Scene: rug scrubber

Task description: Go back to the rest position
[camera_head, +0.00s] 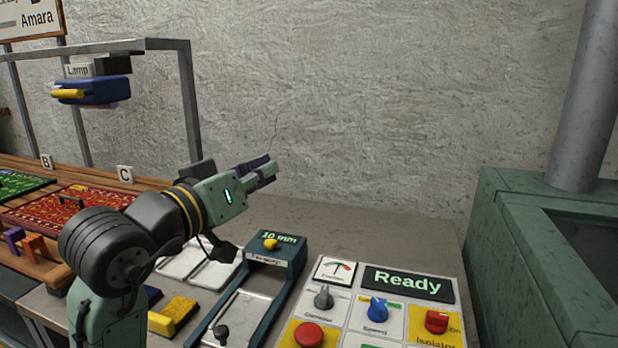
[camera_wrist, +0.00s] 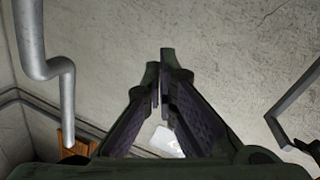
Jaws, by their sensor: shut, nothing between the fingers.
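My gripper (camera_head: 262,174) is raised above the back of the workbench in the head view, pointing right toward the bare wall. Its fingers look closed together and hold nothing. In the wrist view the two dark fingers (camera_wrist: 161,80) converge at their tips, with the wall behind them. My gripper touches no object.
A control panel (camera_head: 388,310) with a "Ready" display (camera_head: 407,282) is at front right. A green frame (camera_head: 262,270) marked "10 mm" stands left of it. A lamp (camera_head: 95,88) hangs from a metal frame. Rugs (camera_head: 65,207) lie left. A green tank (camera_head: 520,230) stands right.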

